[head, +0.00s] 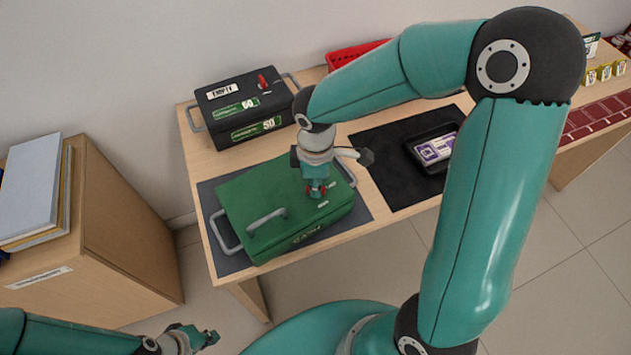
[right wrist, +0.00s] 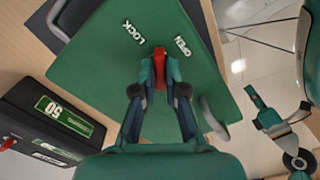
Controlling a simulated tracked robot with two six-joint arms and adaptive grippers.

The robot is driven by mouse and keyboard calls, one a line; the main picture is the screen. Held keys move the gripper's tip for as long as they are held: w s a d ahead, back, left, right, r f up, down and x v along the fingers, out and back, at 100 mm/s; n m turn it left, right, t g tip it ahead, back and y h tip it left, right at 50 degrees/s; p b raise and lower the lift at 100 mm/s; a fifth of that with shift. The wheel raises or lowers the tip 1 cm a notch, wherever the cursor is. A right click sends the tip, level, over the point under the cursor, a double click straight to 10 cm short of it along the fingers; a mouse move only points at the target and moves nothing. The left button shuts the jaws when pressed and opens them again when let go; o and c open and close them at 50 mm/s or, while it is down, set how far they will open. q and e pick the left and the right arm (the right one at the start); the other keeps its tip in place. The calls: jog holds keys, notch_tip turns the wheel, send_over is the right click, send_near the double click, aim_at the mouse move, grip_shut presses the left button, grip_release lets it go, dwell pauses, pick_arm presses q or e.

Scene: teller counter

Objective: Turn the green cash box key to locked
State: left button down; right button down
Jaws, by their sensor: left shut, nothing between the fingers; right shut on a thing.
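The green cash box (head: 240,195) lies flat on a dark mat on the counter, lid closed, with a grey handle on top. My right gripper (head: 316,188) points down at its lid and is shut on the red key (right wrist: 159,58). In the right wrist view the key shows between the fingertips, near the white LOCK (right wrist: 133,33) and OPEN (right wrist: 180,46) marks. It sits roughly between the two marks; its exact angle is partly hidden by the fingers. My left gripper (head: 207,339) is shut and empty, low in front of the counter.
A black cash box (head: 240,108) with a red key stands behind the green box. A black tray (head: 416,150) holding purple notes lies on a dark mat to the right. A red tray (head: 345,54) is at the back. A wooden cabinet (head: 115,240) stands at the left.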

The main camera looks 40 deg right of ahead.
jog(key=n+p, duration=0.1)
jog(key=n, duration=0.3)
jog(key=shift+r, duration=0.1)
jog(key=shift+n+p, duration=0.5)
jog(key=shift+n, duration=1)
jog(key=c, duration=1.2)
grip_release()
notch_tip(320, 180, up, 12)
jog(key=shift+f, duration=0.15)
